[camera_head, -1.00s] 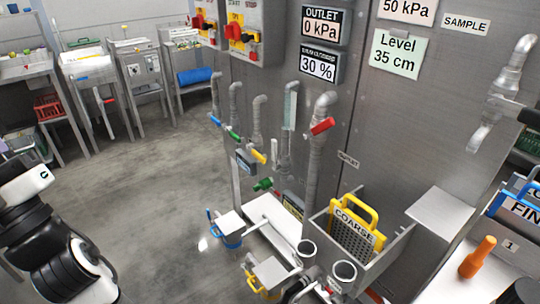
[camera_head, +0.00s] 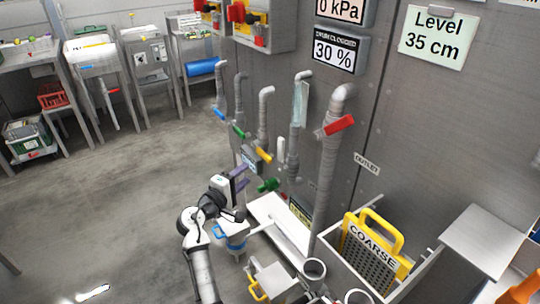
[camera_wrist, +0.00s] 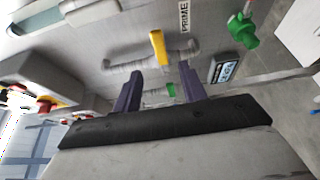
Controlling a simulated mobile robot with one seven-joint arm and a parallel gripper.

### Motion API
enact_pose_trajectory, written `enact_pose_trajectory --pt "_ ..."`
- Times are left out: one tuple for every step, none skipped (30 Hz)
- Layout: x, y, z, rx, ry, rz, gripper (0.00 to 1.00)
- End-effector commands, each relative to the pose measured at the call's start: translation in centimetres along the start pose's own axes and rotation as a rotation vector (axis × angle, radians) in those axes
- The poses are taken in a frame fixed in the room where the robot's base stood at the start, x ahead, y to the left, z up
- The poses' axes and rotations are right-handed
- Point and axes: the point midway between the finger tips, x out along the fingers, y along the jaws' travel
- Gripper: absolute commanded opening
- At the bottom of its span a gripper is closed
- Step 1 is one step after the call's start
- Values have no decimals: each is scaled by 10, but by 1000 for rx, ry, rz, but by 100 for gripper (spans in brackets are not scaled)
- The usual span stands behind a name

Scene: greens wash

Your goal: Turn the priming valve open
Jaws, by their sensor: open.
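A yellow lever handle (camera_head: 263,154) is on a grey pipe at the wall. It also shows in the wrist view (camera_wrist: 157,47), crosswise to its pipe, beside a label reading PRIME (camera_wrist: 184,16). My gripper (camera_head: 241,178) has purple fingers and is low in front of the pipes, just left of and below the yellow handle. In the wrist view my gripper (camera_wrist: 153,78) has its fingers apart with nothing held between them. The yellow handle lies beyond the fingertips, not touched.
A green valve (camera_head: 268,185) sits near my gripper on the right. Blue (camera_head: 219,114), green (camera_head: 238,132) and red (camera_head: 339,125) handles are on neighbouring pipes. A small display (camera_wrist: 225,68) is near the yellow handle. The floor at left is clear.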

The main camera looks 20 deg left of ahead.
Motion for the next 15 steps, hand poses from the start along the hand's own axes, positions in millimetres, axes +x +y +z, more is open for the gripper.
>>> enact_pose_trajectory --pt "10 3 1 2 -3 -2 42" --pt "16 3 1 3 -2 -2 42" --pt "24 3 0 3 -2 -2 42" --pt "31 3 0 3 -1 -2 42" --pt "38 3 0 4 -2 -3 42" --pt "46 3 0 3 -1 -3 42" --pt "53 4 0 4 -2 -2 42" --pt "60 4 0 5 -1 -2 42" --pt "68 3 0 4 0 -2 42" --pt "74 3 0 5 -1 -2 42" --pt "80 3 0 5 -1 -3 42" --pt "87 3 0 5 0 -2 42" --pt "92 3 -1 6 1 -2 42" --pt "97 3 0 6 2 -2 42" --pt "103 2 0 5 0 -2 42"
